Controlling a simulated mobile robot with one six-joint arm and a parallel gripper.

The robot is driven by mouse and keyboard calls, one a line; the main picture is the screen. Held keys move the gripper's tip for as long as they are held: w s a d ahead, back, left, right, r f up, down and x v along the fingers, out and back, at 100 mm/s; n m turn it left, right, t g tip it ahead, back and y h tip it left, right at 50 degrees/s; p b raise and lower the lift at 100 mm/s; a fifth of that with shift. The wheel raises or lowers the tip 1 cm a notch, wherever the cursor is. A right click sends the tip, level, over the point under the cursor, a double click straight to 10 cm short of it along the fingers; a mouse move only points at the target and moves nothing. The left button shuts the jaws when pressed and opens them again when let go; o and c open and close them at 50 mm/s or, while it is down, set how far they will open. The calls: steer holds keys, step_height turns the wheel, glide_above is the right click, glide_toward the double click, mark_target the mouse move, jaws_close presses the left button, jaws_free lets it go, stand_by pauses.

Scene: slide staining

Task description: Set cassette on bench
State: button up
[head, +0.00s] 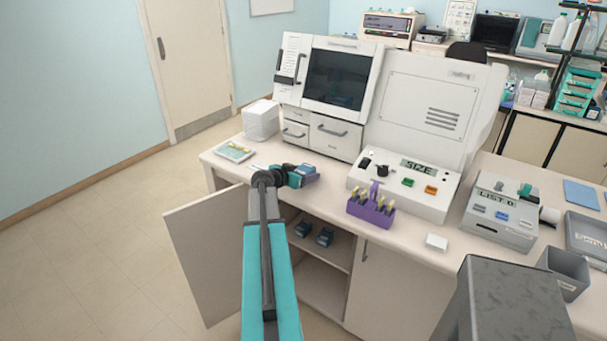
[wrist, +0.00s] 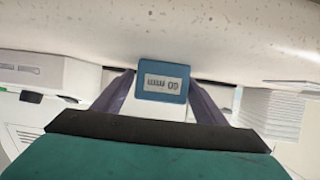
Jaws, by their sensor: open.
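A dark blue cassette (head: 308,173) is at the bench top's (head: 335,190) front left part, below the white machine's drawers. It seems to rest on the bench, though its underside is hidden. In the wrist view the cassette (wrist: 164,82) shows a blue frame and a pale label with a barcode and number. My gripper (head: 298,176) is around it, with one dark finger on each side in the wrist view (wrist: 158,95). The jaws are open; any contact with the cassette is too small to tell.
The cabinet door (head: 205,253) stands open below; two more dark cassettes (head: 324,237) sit on its shelf (head: 340,252). A purple rack (head: 370,207) stands to the right. A white stack (head: 261,120) and a flat tray (head: 236,151) lie to the left.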

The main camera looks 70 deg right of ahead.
steer(key=shift+w+a+r, duration=0.1)
steer(key=shift+a, duration=0.3)
steer(key=b+v, duration=0.4)
steer(key=v, duration=0.7)
steer(key=shift+a+r, duration=0.1)
stand_by(0.3)
